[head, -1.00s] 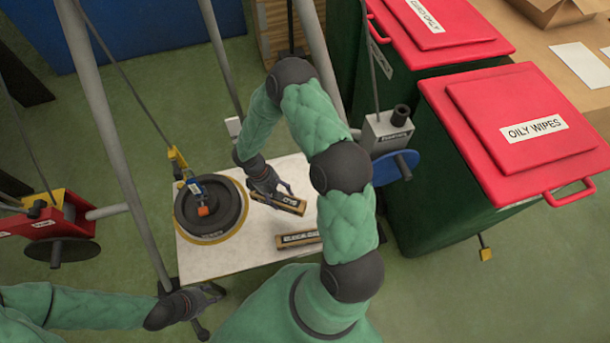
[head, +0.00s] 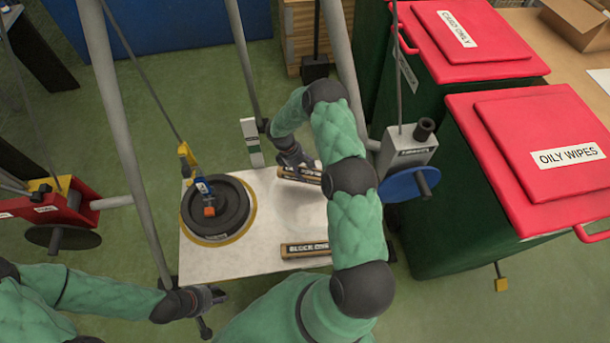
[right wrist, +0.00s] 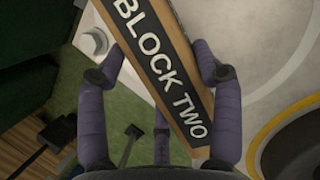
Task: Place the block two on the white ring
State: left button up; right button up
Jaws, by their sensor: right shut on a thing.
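Block two (head: 300,172), a wooden bar with a black label, is in my right gripper (head: 305,168) above the far part of the white board. The right wrist view shows the block (right wrist: 160,65) slanting between the purple fingers (right wrist: 160,80), its label readable. The white ring is faint on the pale board; part of a light arc shows in the right wrist view (right wrist: 283,70). I cannot tell the block's exact height over the board. My left gripper (head: 208,298) hangs by the board's near left corner, away from the blocks; its finger opening is unclear.
Another labelled block (head: 304,250) lies near the board's front edge. A dark round turntable (head: 236,222) with a yellow rim stands on the board's left. Grey poles, a blue-wheeled box (head: 405,150) and green bins with red lids (head: 530,160) surround the board.

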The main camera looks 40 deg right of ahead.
aim_at(305, 173)
jog(key=shift+w+d+f+b, duration=0.2)
jog(key=shift+w+d+f, duration=0.2)
jog(key=shift+f, duration=0.15)
jog(key=shift+w+d+f+b, duration=0.25)
jog(key=shift+d+f, duration=0.1)
jog(key=shift+f, duration=0.2)
jog(key=shift+w+d+f+b, duration=0.15)
jog(key=shift+f+b, duration=0.35)
jog(key=shift+f, duration=1.15)
jog(key=shift+f, duration=0.2)
jog(key=o, duration=1.4)
jog(key=shift+r, duration=0.15)
